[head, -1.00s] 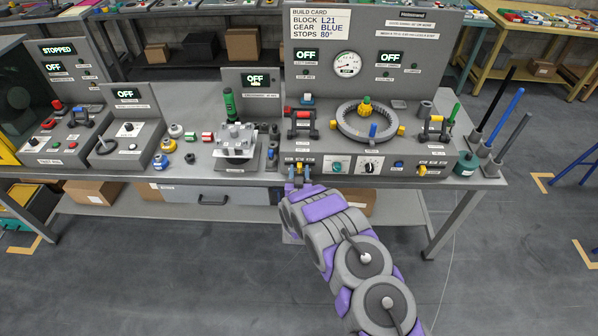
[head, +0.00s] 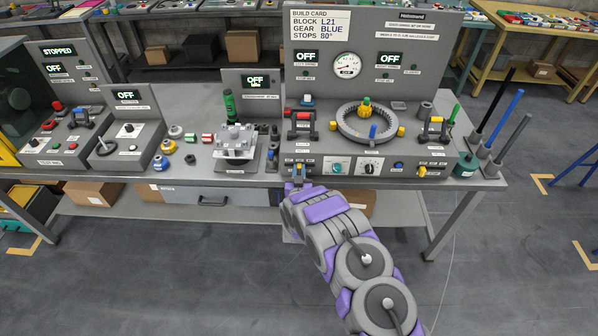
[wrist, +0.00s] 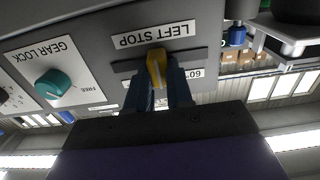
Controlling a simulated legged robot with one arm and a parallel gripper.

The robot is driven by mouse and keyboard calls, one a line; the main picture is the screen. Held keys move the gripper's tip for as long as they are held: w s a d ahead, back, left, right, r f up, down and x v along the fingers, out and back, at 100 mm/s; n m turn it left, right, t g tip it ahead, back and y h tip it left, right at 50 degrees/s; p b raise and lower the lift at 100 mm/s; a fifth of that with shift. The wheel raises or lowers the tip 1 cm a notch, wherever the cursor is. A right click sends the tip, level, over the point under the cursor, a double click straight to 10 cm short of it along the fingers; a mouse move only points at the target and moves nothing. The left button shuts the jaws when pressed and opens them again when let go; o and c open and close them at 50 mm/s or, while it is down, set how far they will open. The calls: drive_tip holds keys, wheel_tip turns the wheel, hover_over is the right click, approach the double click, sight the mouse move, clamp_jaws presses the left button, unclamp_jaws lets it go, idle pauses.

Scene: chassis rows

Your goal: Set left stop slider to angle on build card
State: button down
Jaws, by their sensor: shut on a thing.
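The build card (head: 319,22) reads block L21, gear BLUE, stops 80°. The left stop slider, a yellow knob (wrist: 156,68), sits in a dark slot under the LEFT STOP label (wrist: 154,36) in the wrist view, which is upside down. A 60° label (wrist: 190,73) shows beside it, partly behind a finger. My gripper (wrist: 158,90) has its two blue fingers on either side of the knob and is shut on it. In the head view my gripper (head: 298,177) is at the front panel's left end, where the knob is mostly hidden.
The teal gear lock knob (wrist: 53,83) is beside the slider on the same panel. Above it on the bench are a red-topped clamp (head: 301,122) and a grey ring (head: 369,124). The floor (head: 200,270) in front of the bench is clear.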

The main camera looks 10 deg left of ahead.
sight(312, 164)
idle(0.3)
drive_tip(key=d, duration=0.4)
drive_tip(key=shift+w+d+r, duration=0.1)
drive_tip(key=shift+w+d, duration=0.15)
drive_tip(key=shift+w, duration=0.05)
drive_tip(key=c, duration=1.3)
unclamp_jaws()
drive_tip(key=o, duration=0.3)
drive_tip(key=shift+d, duration=0.1)
drive_tip(key=shift+w, duration=0.1)
